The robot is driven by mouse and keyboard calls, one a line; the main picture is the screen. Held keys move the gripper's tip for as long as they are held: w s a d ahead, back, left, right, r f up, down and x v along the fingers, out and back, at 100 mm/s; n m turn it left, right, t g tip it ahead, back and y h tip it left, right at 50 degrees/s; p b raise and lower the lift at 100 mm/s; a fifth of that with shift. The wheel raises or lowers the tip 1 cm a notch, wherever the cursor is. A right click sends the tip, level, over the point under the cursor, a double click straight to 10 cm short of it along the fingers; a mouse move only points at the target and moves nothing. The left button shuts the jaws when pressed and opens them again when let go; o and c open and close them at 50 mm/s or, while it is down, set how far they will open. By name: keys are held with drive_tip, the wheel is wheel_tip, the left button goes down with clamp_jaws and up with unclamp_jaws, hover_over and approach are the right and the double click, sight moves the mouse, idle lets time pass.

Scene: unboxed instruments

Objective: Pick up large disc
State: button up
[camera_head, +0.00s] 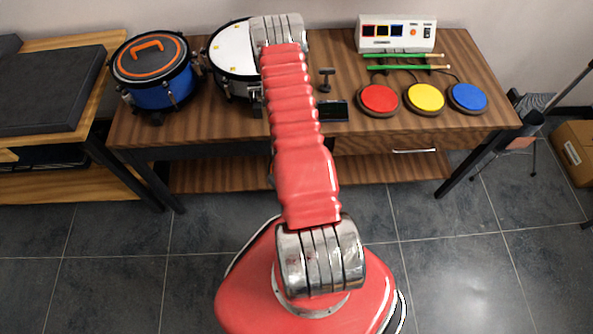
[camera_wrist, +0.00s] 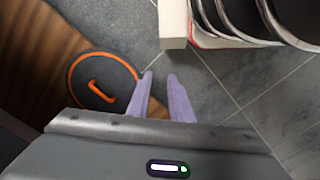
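Several dark discs with pale rims (camera_wrist: 298,16) stand side by side at the upper right of the wrist view, cut off by the picture's edge. I cannot tell from this view which of them is the large disc. They sit in a white holder (camera_wrist: 173,25) with a red edge. My gripper (camera_wrist: 160,77) shows two lavender fingers with a gap between them and nothing held. It is apart from the discs, to their lower left in the picture. In the head view the arm's end is hidden, and I do not see these discs.
A blue drum (camera_head: 165,91) with an orange handle stands on the wooden table (camera_head: 215,125); its round top shows in the wrist view (camera_wrist: 118,72). A white-topped drum (camera_head: 232,48), red pad (camera_head: 379,98), yellow pad (camera_head: 425,97) and blue pad (camera_head: 467,96) share the table. Tiled floor is clear in front.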

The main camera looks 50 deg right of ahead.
drive_tip(key=w+a+r+m, duration=0.1)
drive_tip(key=w+a+r, duration=0.15)
drive_tip(key=r, duration=0.75)
drive_tip(key=w+a+r+g, duration=0.1)
drive_tip(key=a+r, duration=0.2)
drive_tip(key=r, duration=0.8)
drive_tip(key=w+a+r+m, duration=0.1)
drive_tip(key=w+a+r, duration=0.15)
drive_tip(key=r, duration=0.75)
drive_tip(key=s+a+r+n+t, duration=0.1)
drive_tip(key=s+a+r+t, duration=0.1)
drive_tip(key=a+r, duration=0.4)
drive_tip(key=s+a+r+n+t, duration=0.1)
drive_tip(key=a+r, duration=0.4)
drive_tip(key=r, duration=0.9)
drive_tip(key=s+a+r+n+t, duration=0.2)
drive_tip(key=a+r, duration=0.4)
drive_tip(key=r, duration=0.4)
drive_tip(key=shift+s+a+r+t, duration=0.25)
drive_tip(key=shift+s+a+t, duration=0.1)
drive_tip(key=shift+s+t, duration=0.65)
drive_tip(key=shift+s, duration=0.1)
